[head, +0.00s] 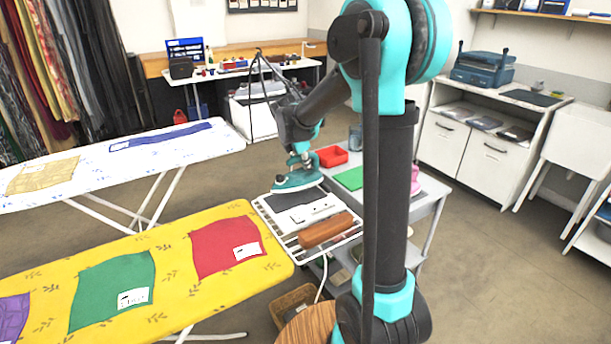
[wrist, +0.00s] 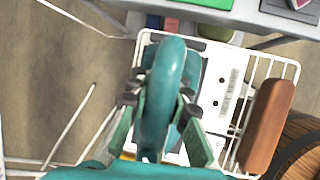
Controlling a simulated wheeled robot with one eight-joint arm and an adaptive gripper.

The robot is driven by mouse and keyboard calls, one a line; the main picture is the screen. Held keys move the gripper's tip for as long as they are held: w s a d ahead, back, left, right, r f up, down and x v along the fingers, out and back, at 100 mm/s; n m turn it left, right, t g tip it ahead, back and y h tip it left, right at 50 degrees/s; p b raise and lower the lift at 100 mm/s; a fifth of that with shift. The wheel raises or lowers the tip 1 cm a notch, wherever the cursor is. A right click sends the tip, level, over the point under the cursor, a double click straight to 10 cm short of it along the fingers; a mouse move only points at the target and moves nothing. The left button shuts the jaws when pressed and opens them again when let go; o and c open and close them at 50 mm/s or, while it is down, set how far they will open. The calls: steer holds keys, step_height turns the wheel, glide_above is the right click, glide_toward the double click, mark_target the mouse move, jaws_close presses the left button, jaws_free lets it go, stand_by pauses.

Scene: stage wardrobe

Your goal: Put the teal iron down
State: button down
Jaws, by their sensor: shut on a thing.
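The teal iron (head: 298,181) is held upright by its handle in my gripper (head: 301,160). In the wrist view its rounded handle (wrist: 166,85) sits between the two fingers of my gripper (wrist: 160,110), which are shut on it. The iron is over the back left part of a white wire rack (head: 289,241), at the end of the yellow ironing board. I cannot tell whether its sole touches anything. In the wrist view the handle and fingers hide most of the iron's body.
On the rack lie a dark pad (head: 290,198), a white plate (head: 313,211) and a brown block (head: 326,230). The yellow ironing board (head: 185,285) with cloth pieces is at left. A round wooden top (head: 305,327) is below.

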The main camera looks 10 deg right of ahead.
mark_target(299, 158)
steer(key=shift+f, duration=2.15)
steer(key=c, duration=1.4)
jaws_free()
steer(key=shift+f, duration=0.1)
steer(key=v, duration=1.2)
